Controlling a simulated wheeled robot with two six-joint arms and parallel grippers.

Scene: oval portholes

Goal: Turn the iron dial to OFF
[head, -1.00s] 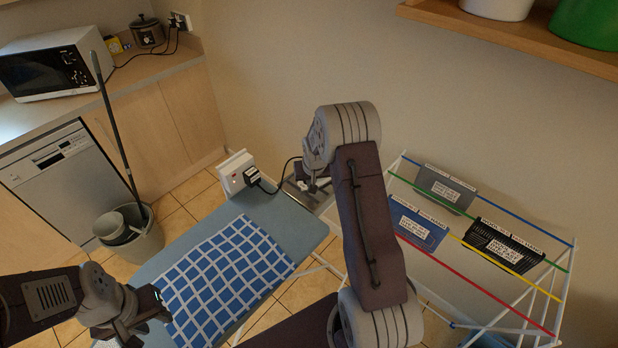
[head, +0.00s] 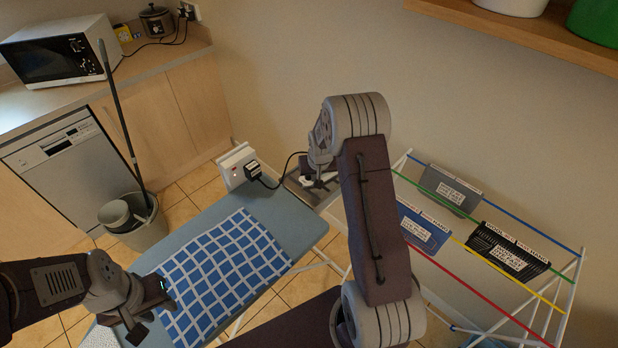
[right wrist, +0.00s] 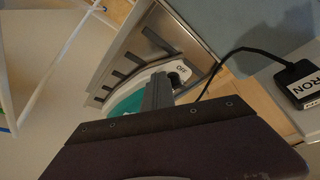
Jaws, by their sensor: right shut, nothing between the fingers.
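The iron (right wrist: 125,100), white and teal, lies on the metal rest at the far end of the ironing board (head: 285,215). In the head view it is mostly hidden behind my right arm. A pale plate marked OFF (right wrist: 181,70) shows on it in the right wrist view, with a dark notched part just beside it. My right gripper (right wrist: 158,92) is shut and empty, its fingertips over the iron close to the OFF mark. I cannot tell whether they touch it. My left gripper (head: 145,308) is above the near left part of the board; its jaw opening is unclear.
A black plug (head: 252,171) sits in a white socket box (head: 236,165) beside the board, with its cable running to the iron. A checked blue cloth (head: 225,270) lies on the board. A drying rack (head: 570,290) stands right; a bucket (head: 140,225) stands left.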

